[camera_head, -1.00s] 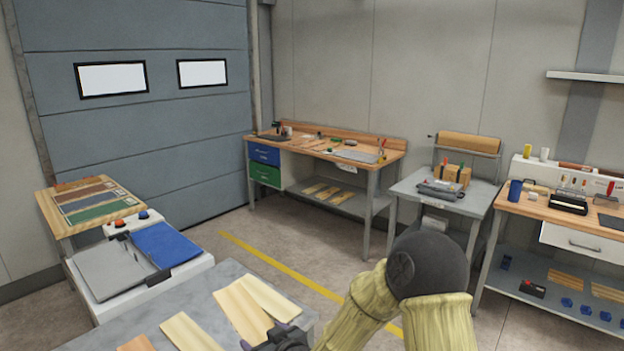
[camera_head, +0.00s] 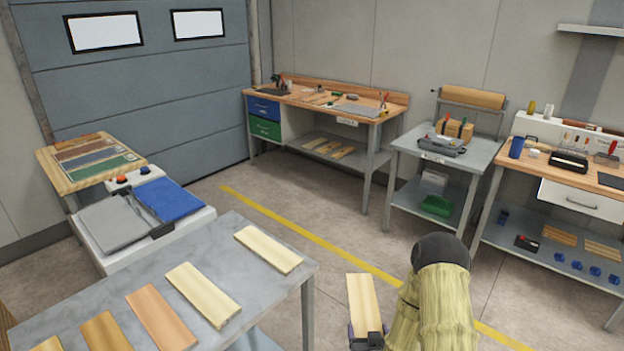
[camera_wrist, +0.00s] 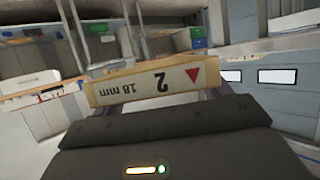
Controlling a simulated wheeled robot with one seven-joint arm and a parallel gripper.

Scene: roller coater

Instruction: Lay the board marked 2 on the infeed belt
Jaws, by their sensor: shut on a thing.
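My gripper (camera_head: 366,338) is shut on the near end of a pale wooden board (camera_head: 362,300), held out to the right of the grey table, over the floor. In the wrist view, the board's edge (camera_wrist: 150,85) shows an upside-down 2, "18 mm" and a red triangle. A low white machine (camera_head: 190,228) at the left has a grey flat surface (camera_head: 112,222) and a blue flat surface (camera_head: 168,199), with a dark strip between them. I cannot tell which one is the infeed belt. The fingertips are mostly hidden behind the board in the wrist view.
Several other boards, such as a pale one (camera_head: 203,292), lie on the grey table (camera_head: 235,240). A sample board table (camera_head: 62,183) stands behind the machine. Workbenches (camera_head: 345,107) line the back wall. Open floor with a yellow line (camera_head: 285,230) lies between.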

